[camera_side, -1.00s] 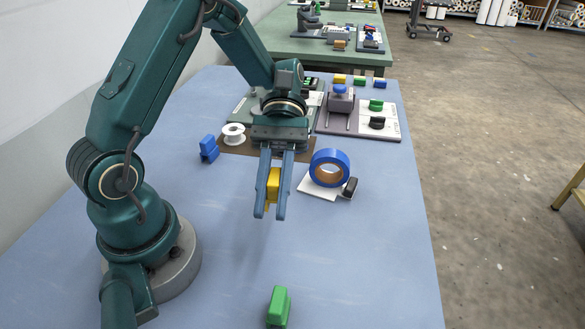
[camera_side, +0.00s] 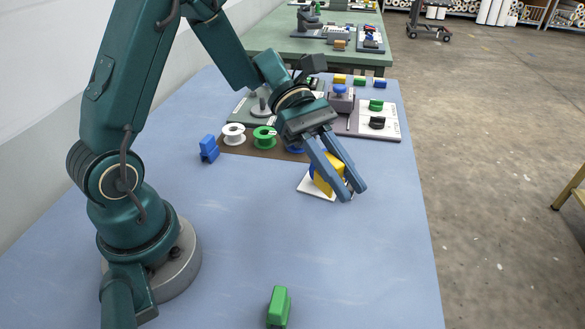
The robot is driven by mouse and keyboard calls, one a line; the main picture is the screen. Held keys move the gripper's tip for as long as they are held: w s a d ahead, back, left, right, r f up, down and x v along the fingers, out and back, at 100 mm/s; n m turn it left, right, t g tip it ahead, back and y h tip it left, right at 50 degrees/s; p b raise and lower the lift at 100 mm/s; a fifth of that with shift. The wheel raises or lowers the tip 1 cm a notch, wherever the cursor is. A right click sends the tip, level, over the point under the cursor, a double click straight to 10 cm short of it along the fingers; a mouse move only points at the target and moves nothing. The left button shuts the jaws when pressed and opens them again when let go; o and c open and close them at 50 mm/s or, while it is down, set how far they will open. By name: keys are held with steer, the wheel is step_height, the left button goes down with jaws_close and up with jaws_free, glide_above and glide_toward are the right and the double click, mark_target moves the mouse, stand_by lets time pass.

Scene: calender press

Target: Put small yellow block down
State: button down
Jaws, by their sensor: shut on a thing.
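A small yellow block (camera_side: 325,184) is held between the fingers of my gripper (camera_side: 353,192), which is shut on it. The gripper is tilted, with its fingers pointing down and to the right. The block appears in front of or over a white plate (camera_side: 309,188) on the blue table. I cannot tell whether the block touches anything below it. A blue tape roll (camera_side: 312,171) on the plate is mostly hidden behind the block and fingers.
A green block (camera_side: 279,307) stands near the front of the table (camera_side: 230,260). A blue block (camera_side: 208,149) stands at the left, beside white (camera_side: 233,134) and green (camera_side: 264,137) spools. A press (camera_side: 341,102) and a panel with green and black knobs stand behind. The table's middle is clear.

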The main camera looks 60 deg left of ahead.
steer(key=s+d+f, duration=0.1)
steer(key=d+f, duration=0.1)
steer(key=d, duration=0.1)
steer(key=s+d+f, duration=0.1)
steer(key=d+f, duration=0.1)
steer(key=d, duration=0.2)
steer(key=s+d+f, duration=0.1)
steer(key=d+f, duration=0.2)
steer(key=d, duration=0.1)
steer(key=shift+w+d+f, duration=0.1)
steer(key=shift+f, duration=1.95)
steer(key=c, duration=0.8)
jaws_free()
steer(key=shift+f, duration=0.1)
